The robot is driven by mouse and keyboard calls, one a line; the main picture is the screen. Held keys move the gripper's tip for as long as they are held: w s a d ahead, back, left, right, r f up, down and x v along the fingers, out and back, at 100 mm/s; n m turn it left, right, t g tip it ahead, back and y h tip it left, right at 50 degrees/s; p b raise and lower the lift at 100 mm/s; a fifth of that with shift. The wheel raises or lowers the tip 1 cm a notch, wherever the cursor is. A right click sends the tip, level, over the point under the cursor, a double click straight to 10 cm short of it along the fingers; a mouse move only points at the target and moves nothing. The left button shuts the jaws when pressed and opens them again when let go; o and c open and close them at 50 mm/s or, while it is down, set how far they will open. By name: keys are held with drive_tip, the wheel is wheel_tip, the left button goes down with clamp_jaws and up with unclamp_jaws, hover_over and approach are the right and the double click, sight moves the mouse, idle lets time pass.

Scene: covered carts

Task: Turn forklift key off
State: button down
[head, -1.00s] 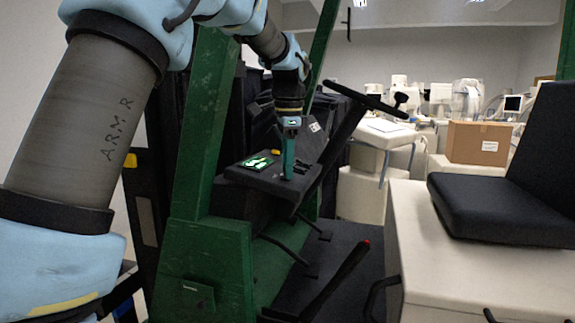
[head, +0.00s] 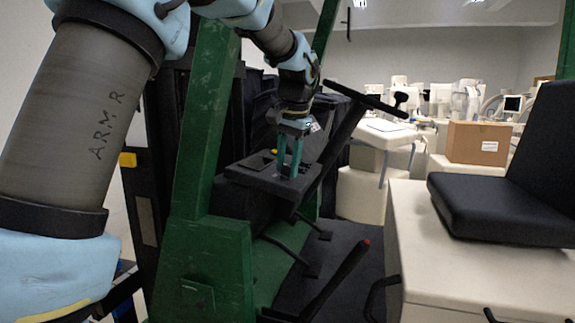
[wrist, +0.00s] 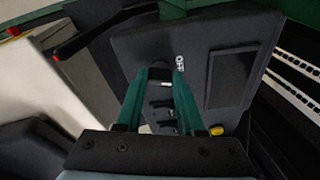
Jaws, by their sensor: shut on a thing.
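The forklift's dark console panel (head: 255,182) sits left of the steering wheel in the head view. My gripper (head: 287,172) points down onto it, with its two teal fingers slightly apart. In the wrist view, my gripper (wrist: 162,74) has its fingertips on either side of the small dark ignition key (wrist: 160,76) and is shut on it. The key is mostly hidden by the fingers. The console's display (wrist: 229,79) is dark.
A yellow button (wrist: 216,130) and several small black levers (wrist: 163,115) sit on the panel close to the fingers. The steering wheel (head: 365,99), green frame post (head: 205,120), red-tipped lever (head: 340,275) and black seat (head: 500,210) stand around the console.

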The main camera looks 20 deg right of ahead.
drive_tip(key=shift+n, duration=1.5)
drive_tip(key=c, duration=0.5)
unclamp_jaws()
drive_tip(key=b+v, duration=0.1)
drive_tip(key=v, duration=0.9)
drive_tip(key=shift+s+d+r+b, duration=0.2)
drive_tip(key=shift+s+r+b, duration=0.1)
drive_tip(key=shift+r+b, duration=0.05)
